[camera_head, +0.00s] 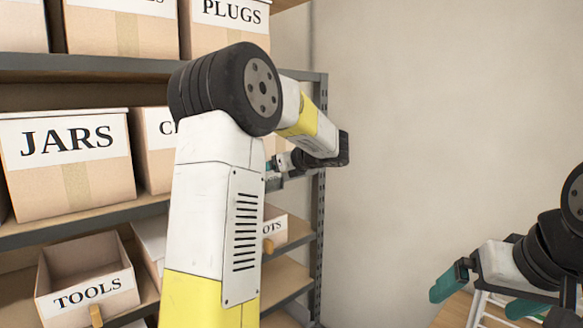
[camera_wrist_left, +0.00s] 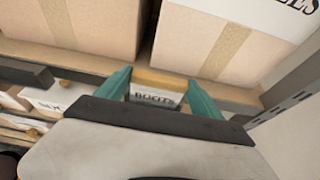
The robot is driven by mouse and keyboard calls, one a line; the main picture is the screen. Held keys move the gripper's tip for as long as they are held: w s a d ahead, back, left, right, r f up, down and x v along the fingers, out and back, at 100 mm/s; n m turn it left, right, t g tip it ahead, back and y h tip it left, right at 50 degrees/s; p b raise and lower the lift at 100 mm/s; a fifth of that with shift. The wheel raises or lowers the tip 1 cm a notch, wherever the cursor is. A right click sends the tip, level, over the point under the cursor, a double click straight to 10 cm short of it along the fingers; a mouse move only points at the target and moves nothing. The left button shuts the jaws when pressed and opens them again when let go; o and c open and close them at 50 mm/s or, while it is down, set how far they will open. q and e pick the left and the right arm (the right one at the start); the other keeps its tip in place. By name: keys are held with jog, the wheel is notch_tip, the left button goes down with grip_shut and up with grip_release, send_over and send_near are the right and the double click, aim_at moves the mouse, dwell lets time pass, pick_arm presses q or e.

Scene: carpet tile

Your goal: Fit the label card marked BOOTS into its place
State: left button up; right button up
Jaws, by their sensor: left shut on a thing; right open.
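The BOOTS label card (camera_wrist_left: 156,98) is between the green fingers of my left gripper (camera_wrist_left: 160,92) in the left wrist view, its lettering facing the camera. The left gripper is shut on it. In the head view the left gripper (camera_head: 273,164) is mostly hidden behind my own arm, in front of the shelf rack's right end, and the card cannot be made out. A drawer label ending in OTS (camera_head: 273,226) shows lower down, its start hidden by the arm. My right gripper (camera_head: 482,297) is open and empty at the lower right, away from the rack.
The metal shelf rack (camera_head: 320,190) holds a JARS box (camera_head: 70,185), a PLUGS box (camera_head: 228,30) and an open TOOLS drawer (camera_head: 90,280). Large boxes (camera_wrist_left: 215,45) stand close beyond the left gripper. The wall right of the rack is bare.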

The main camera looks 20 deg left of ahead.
pick_arm(q)
jog(key=shift+f, duration=0.9)
dwell(0.6)
jog(key=o, duration=1.3)
jog(key=shift+o, duration=0.2)
jog(key=v, duration=0.7)
jog(key=s+f+n+g+h, duration=0.1)
jog(key=s+f+n+h, duration=0.2)
jog(key=s+n, duration=0.35)
jog(key=s+f+n+g+h, duration=0.2)
jog(key=s+f+n+h, duration=0.1)
jog(key=s, duration=0.7)
jog(key=s+d+f+n+t+h, duration=0.2)
jog(key=s+d+n+h, duration=0.6)
jog(key=s+d+n, duration=0.4)
jog(key=shift+s+f+n, duration=0.75)
jog(key=shift+s+n, duration=0.2)
jog(key=shift+s, duration=0.05)
